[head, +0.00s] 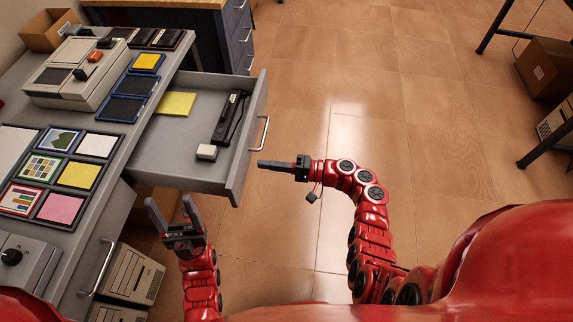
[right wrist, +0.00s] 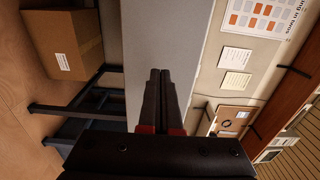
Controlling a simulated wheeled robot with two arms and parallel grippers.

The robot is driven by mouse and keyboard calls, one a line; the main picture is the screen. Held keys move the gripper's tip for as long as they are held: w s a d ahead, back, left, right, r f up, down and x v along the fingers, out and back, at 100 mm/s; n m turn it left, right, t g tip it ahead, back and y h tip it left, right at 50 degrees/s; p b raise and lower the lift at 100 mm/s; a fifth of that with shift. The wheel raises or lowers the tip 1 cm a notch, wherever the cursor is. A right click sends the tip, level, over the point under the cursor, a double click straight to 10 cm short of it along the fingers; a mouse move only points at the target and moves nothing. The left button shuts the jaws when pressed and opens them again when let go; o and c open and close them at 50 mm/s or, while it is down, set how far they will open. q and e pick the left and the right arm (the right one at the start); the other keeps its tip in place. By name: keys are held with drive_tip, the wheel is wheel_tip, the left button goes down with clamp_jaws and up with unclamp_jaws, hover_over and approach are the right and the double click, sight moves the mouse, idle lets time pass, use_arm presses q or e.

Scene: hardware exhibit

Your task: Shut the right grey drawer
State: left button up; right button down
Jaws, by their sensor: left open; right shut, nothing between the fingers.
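The right grey drawer (head: 180,165) stands pulled out of the grey desk (head: 128,150). Its bar handle (head: 264,131) is on the front panel. Inside lie a yellow pad (head: 176,104), a long black item (head: 228,116) and a small white block (head: 207,152). My right gripper (head: 260,163) is shut and empty, with its tip close to the outer side of the drawer front, below the handle in the picture; I cannot tell whether it touches. In the right wrist view its fingers (right wrist: 159,72) point at a grey panel (right wrist: 150,35). My left gripper (head: 168,206) is open and empty, near the drawer's near side.
A shut grey front with a bar handle (head: 98,267) is nearer on the desk. The desk top carries a beige machine (head: 80,75), framed cards (head: 62,208) and ink pads (head: 123,110). Boxes (head: 135,272) stand below.

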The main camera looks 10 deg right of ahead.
sight(206, 164)
drive_tip(key=x, duration=0.3)
drive_tip(key=shift+w+a, duration=0.1)
drive_tip(key=shift+a, duration=0.1)
drive_tip(key=shift+w+a, duration=0.2)
drive_tip(key=shift+a, duration=0.35)
drive_tip(key=b+x, duration=0.2)
drive_tip(key=x, duration=0.2)
drive_tip(key=b+x, duration=0.2)
drive_tip(key=x, duration=0.3)
drive_tip(key=b+x, duration=0.3)
drive_tip(key=x, duration=0.2)
drive_tip(key=shift+a+f, duration=0.25)
drive_tip(key=shift+f, duration=0.15)
drive_tip(key=b+x, duration=1.5)
drive_tip(key=shift+a+r+b, duration=0.1)
drive_tip(key=shift+a+b, duration=0.1)
drive_tip(key=shift+b, duration=0.3)
drive_tip(key=shift+w+r, duration=0.1)
drive_tip(key=shift+r, duration=0.4)
